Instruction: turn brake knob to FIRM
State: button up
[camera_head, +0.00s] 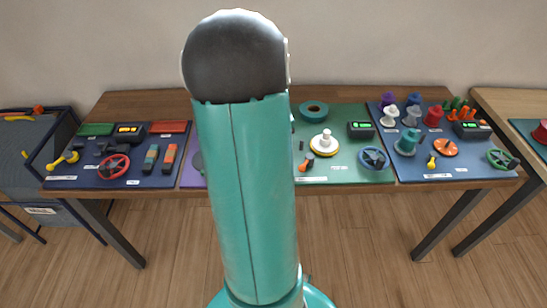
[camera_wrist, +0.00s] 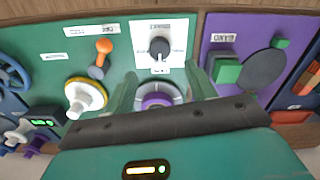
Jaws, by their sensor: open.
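A black knob (camera_wrist: 159,46) with a pointer sits on a white plate (camera_wrist: 178,32) on the green board in the wrist view. It looks like the brake knob, but the small lettering around it is too small to read, so its setting cannot be told. My gripper (camera_wrist: 163,86) is open in the wrist view, its two green fingers apart and empty. A purple round part on a grey ring (camera_wrist: 157,99) shows between and below the fingers. The black knob shows beyond the fingertips, apart from them. In the head view my arm hides this area.
An orange-topped lever (camera_wrist: 103,48) and a white knob on a yellow-rimmed disc (camera_wrist: 86,97) are on the green board. The purple board (camera_wrist: 213,58) beside it carries a green block (camera_wrist: 227,69) and a dark disc (camera_wrist: 263,69). A blue handwheel (camera_head: 373,158) is at right.

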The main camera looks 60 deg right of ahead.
notch_tip(320, 180, up, 6)
jog(key=shift+f, duration=0.2)
dwell(0.5)
jog(key=w+a+r+n+t, duration=0.1)
jog(key=w+a+r+n, duration=0.2)
jog(key=a, duration=0.4)
jog(key=w+a+r+t, duration=0.1)
jog(key=w+a+r, duration=0.2)
jog(key=w+a, duration=0.35)
jog(key=w+a+r+n+t, duration=0.1)
jog(key=w+a+r+n, duration=0.15)
jog(key=a, duration=0.65)
jog(key=s+a+r+n+t, duration=0.1)
jog(key=s+a+n, duration=0.1)
jog(key=a, duration=0.8)
jog(key=s+a+r+n+t, duration=0.1)
jog(key=s+a+r+n, duration=0.1)
jog(key=a, duration=0.8)
jog(key=shift+s+a+r+n+t, duration=0.2)
jog(key=shift+s+n+t, duration=0.1)
jog(key=shift+s+n, duration=0.2)
jog(key=c, duration=0.4)
jog(key=shift+d, duration=0.15)
jog(key=shift+c, duration=0.2)
